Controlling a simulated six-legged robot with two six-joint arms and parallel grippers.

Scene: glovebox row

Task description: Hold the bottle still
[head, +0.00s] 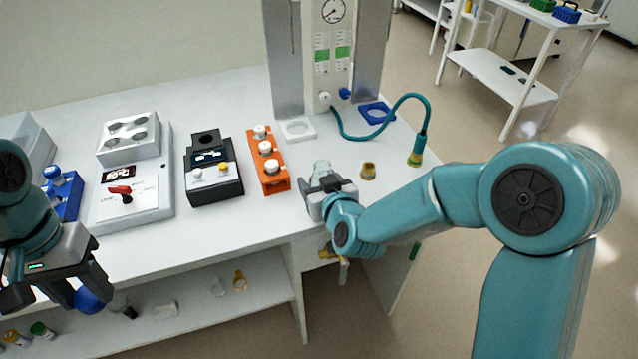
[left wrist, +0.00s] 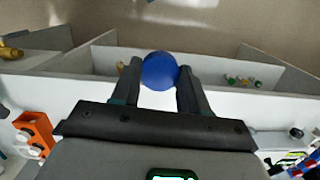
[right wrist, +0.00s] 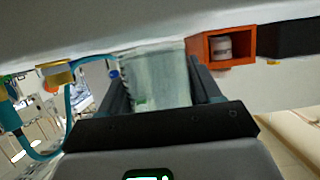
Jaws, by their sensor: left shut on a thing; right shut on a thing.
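A clear, pale bottle (head: 321,168) stands at the front edge of the white bench, and only its upper part shows in the head view. My right gripper (head: 328,186) is shut on it. In the right wrist view the translucent bottle (right wrist: 156,80) fills the space between the fingers. My left gripper (head: 84,290) is at the lower left, in front of the bench, shut on a round blue cap (head: 92,302). The blue cap (left wrist: 159,70) also shows between the fingertips in the left wrist view. It is well apart from the bottle.
An orange rack (head: 270,166) with white-capped vials stands left of the bottle. A black device (head: 212,172) and a grey hotplate-like unit (head: 130,190) are further left. A teal hose (head: 405,100) and a brass fitting (head: 368,171) are to the right. A lower shelf (head: 200,300) holds small items.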

